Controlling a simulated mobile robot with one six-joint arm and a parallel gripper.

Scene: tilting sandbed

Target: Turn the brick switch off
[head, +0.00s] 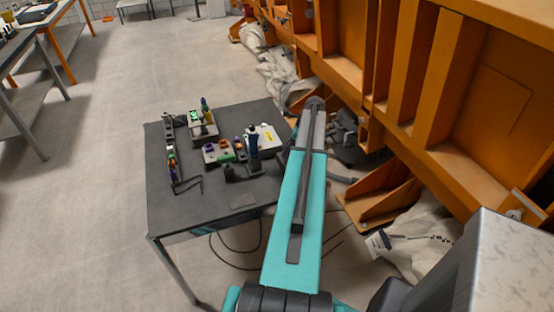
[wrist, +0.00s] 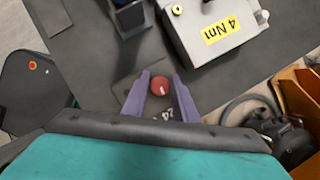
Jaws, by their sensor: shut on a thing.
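In the wrist view, the two purple fingers of my gripper (wrist: 162,88) point at a small round red piece (wrist: 160,85) with a white mark, and shut on it from both sides. The red piece may be the brick switch; I cannot tell for sure. Pale lettering shows just below it, between the fingers. A flat dark plate lies beside it on the grey table (wrist: 85,55). In the head view, my arm covers the right edge of the table (head: 165,200), and my gripper is hidden behind it.
A light grey box (wrist: 205,35) with a yellow label stands close to the fingers; it also shows in the head view (head: 262,135). A dark blue upright tool (head: 253,144) stands beside it. Orange steel framing (head: 440,75) rises on the right.

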